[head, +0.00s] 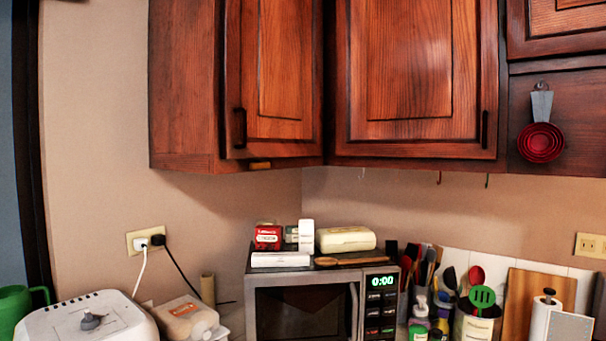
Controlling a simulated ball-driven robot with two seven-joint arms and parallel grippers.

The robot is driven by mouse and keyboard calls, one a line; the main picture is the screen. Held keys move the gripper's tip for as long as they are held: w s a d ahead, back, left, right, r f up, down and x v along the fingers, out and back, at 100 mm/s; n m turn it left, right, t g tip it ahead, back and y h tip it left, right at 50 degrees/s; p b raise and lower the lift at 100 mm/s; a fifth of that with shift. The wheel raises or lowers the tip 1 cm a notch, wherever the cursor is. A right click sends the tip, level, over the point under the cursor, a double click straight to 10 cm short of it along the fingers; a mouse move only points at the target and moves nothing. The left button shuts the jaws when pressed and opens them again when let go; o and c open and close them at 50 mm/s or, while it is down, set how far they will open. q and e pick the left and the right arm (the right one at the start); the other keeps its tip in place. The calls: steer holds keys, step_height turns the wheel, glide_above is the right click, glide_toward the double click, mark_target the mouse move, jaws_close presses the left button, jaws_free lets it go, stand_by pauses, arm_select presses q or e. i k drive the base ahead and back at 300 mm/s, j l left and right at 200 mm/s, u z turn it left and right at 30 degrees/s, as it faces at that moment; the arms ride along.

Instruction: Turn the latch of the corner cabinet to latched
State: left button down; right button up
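The corner wall cabinet (285,70) hangs at the upper left in the head view. Its dark wood door looks shut, with a black handle (240,128) low on its left side. A small yellowish-brown piece (260,166), which looks like the latch, lies roughly horizontal at the cabinet's bottom edge, just below the door. It is too small to tell whether it overlaps the door. Neither of my grippers is in view.
A microwave (305,308) with boxes on top stands below. Utensils and a cutting board (538,292) are at the right, a white appliance (85,318) at the lower left. Another wall cabinet (415,75) adjoins on the right. The space directly under the latch is clear.

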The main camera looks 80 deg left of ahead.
mark_target(252, 165)
steer(key=u, duration=2.75)
